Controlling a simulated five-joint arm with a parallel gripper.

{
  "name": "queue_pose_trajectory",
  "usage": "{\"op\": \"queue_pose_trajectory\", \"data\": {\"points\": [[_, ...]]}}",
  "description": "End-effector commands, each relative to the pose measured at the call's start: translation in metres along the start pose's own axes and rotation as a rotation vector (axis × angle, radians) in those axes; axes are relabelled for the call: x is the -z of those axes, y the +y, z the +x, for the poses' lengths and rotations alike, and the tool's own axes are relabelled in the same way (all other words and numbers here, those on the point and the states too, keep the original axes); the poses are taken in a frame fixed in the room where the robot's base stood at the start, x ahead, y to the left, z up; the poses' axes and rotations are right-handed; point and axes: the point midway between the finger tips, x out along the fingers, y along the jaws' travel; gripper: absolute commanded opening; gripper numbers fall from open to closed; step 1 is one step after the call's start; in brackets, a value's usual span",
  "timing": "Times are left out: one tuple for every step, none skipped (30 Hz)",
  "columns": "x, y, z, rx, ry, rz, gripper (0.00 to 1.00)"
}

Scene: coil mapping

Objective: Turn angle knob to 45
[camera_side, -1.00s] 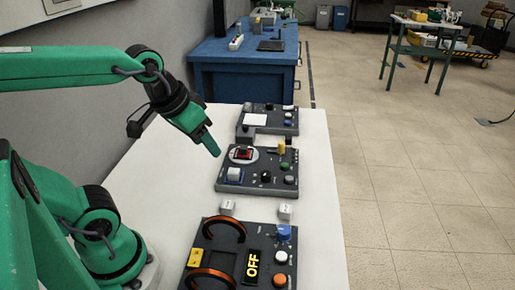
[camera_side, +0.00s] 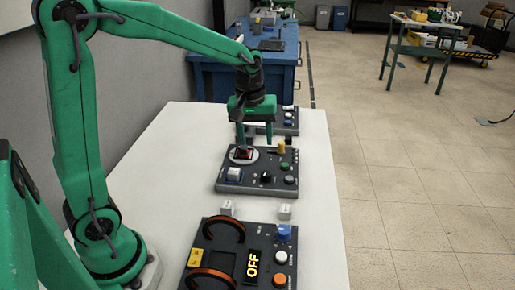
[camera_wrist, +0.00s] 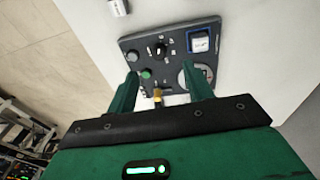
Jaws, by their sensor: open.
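My gripper (camera_side: 255,145) points down over the back part of the middle dark panel (camera_side: 230,187), its two fingers apart with nothing between the tips that I can see held. In the wrist view the gripper (camera_wrist: 160,78) frames a brass-coloured post (camera_wrist: 157,94), which also shows in the side view (camera_side: 281,147). The labels are too small to read, so I cannot tell which is the angle knob.
A nearer panel (camera_side: 232,264) has two orange-brown coils, an OFF display (camera_side: 252,265) and several knobs. Two small white blocks lie between the panels. Another panel (camera_side: 290,130) is behind. The white table's right side is clear.

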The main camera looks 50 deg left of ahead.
Motion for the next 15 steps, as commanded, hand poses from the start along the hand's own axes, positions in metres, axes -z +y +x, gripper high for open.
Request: {"op": "queue_pose_trajectory", "data": {"points": [[0.006, 0.003, 0.01, 0.014, -0.015, -0.033, 0.52], [0.01, 0.005, 0.016, 0.021, -0.022, -0.053, 0.52], [0.014, 0.007, 0.023, 0.03, -0.031, -0.081, 0.52], [0.017, 0.009, 0.028, 0.036, -0.037, -0.101, 0.52], [0.02, 0.011, 0.034, 0.043, -0.043, -0.12, 0.52], [0.024, 0.013, 0.04, 0.052, -0.051, -0.145, 0.52], [0.026, 0.014, 0.045, 0.058, -0.056, -0.162, 0.52], [0.029, 0.015, 0.05, 0.063, -0.061, -0.179, 0.52], [0.032, 0.016, 0.055, 0.07, -0.066, -0.198, 0.52], [0.033, 0.017, 0.059, 0.075, -0.07, -0.211, 0.52], [0.035, 0.018, 0.062, 0.079, -0.073, -0.222, 0.52], [0.037, 0.018, 0.066, 0.083, -0.076, -0.237, 0.52], [0.038, 0.019, 0.069, 0.086, -0.078, -0.244, 0.52], [0.038, 0.019, 0.07, 0.088, -0.08, -0.251, 0.52], [0.039, 0.019, 0.072, 0.091, -0.081, -0.258, 0.52]]}}
